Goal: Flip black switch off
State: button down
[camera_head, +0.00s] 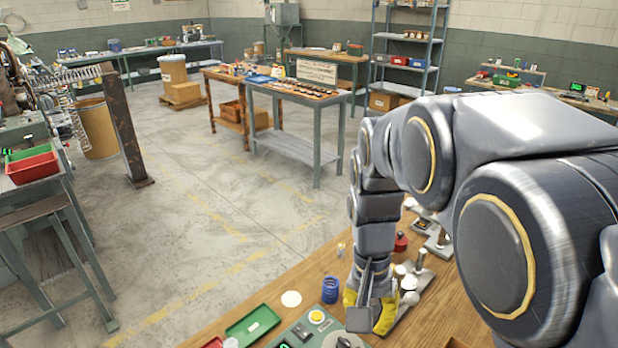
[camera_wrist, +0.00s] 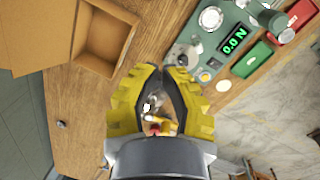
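My gripper (camera_head: 370,316) hangs over the wooden workbench, with its yellow fingers pointing down beside a green control panel (camera_head: 305,332). In the wrist view my gripper (camera_wrist: 162,78) has its fingers apart, with a gap between the dark pads; no held object is clear. Small metal, yellow and red items show through that gap, seemingly below. The panel (camera_wrist: 216,68) also shows there, upper right of the fingers, with a lit display (camera_wrist: 233,39) reading 0.0 N. A yellow button (camera_head: 316,317) is on the panel. A small dark control (camera_head: 344,342) sits at the frame's bottom edge; I cannot tell whether it is the black switch, or its position.
A blue spring (camera_head: 330,290) stands left of my gripper. A green tray (camera_head: 253,326) lies further left. Metal fixtures (camera_head: 410,283) stand close on the right. An open cardboard box (camera_wrist: 112,30) is at the wrist view's upper left.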

jog(key=w+a+f+m, duration=0.2)
jog(key=w+a+f, duration=0.25)
jog(key=w, duration=0.55)
jog(key=m, duration=0.2)
send_over(308, 335)
jog(key=w+a, duration=0.1)
jog(key=w, duration=0.1)
notch_tip(308, 335, down, 9)
jog(key=shift+s+a, duration=0.2)
jog(key=f, duration=0.4)
jog(key=d+f, duration=0.1)
jog(key=f, duration=0.4)
jog(key=s+f, duration=0.1)
jog(key=f, duration=0.3)
jog(key=shift+s+d+f, duration=0.1)
jog(key=shift+d+f, duration=0.05)
jog(key=shift+f, duration=0.25)
jog(key=shift+s+f, duration=0.1)
jog(key=shift+f, duration=0.2)
jog(key=shift+r, duration=0.8)
